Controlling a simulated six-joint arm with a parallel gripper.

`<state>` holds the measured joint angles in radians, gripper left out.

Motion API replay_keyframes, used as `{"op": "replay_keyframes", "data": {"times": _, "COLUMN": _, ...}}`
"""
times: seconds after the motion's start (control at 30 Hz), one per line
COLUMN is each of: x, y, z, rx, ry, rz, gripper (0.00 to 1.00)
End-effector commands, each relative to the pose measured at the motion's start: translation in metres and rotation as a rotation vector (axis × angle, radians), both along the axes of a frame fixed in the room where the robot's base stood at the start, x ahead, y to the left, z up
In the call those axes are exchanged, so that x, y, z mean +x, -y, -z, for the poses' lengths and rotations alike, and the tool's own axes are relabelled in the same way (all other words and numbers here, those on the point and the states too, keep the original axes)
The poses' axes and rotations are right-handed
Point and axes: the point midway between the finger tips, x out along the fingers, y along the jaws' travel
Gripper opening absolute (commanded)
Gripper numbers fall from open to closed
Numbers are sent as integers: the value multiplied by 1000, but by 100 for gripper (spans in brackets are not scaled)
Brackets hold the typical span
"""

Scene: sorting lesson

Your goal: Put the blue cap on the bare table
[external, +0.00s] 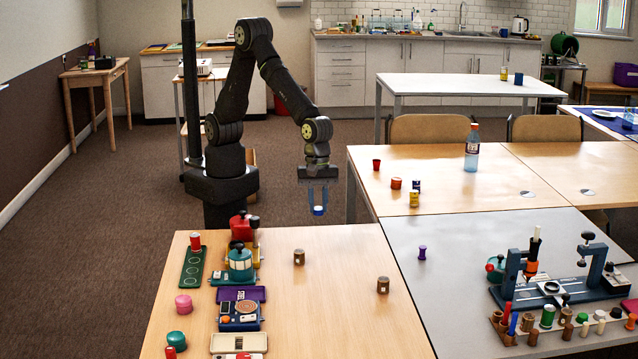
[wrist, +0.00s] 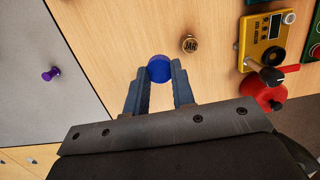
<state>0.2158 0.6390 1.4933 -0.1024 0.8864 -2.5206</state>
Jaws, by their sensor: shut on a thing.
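The blue cap (external: 318,210) is held between the fingertips of my gripper (external: 318,188), which points down. In the wrist view the cap (wrist: 159,68) is a round blue disc between the two finger ends of my gripper (wrist: 158,82). My gripper is shut on it. The bare wooden table (external: 330,310) is in front of my arm in the external view, and its wood top (wrist: 105,35) fills the middle of the wrist view. The cap appears raised above it; the exact height cannot be told.
Two small brown jars (external: 299,257) (external: 383,285) stand on the wooden table. A green tray (external: 193,268), a red pot (external: 242,228) and a blue device (external: 239,316) line its left side. A purple spool (external: 422,252) stands on the grey table (external: 450,300). Wood between the jars is clear.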

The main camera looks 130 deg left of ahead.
Motion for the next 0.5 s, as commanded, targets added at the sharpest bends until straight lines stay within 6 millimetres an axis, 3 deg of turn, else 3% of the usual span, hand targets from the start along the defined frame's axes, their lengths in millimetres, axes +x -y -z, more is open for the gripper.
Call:
{"op": "replay_keyframes", "data": {"times": 0.03, "x": 11, "y": -25, "z": 0, "rx": 0, "ry": 0, "rz": -40, "gripper": 2}}
{"op": "replay_keyframes", "data": {"times": 0.2, "x": 35, "y": -100, "z": 0, "rx": -1, "ry": 1, "rz": -157, "gripper": 2}}
{"op": "replay_keyframes", "data": {"times": 0.5, "x": 52, "y": -243, "z": 0, "rx": 0, "ry": 0, "rz": -360, "gripper": 2}}
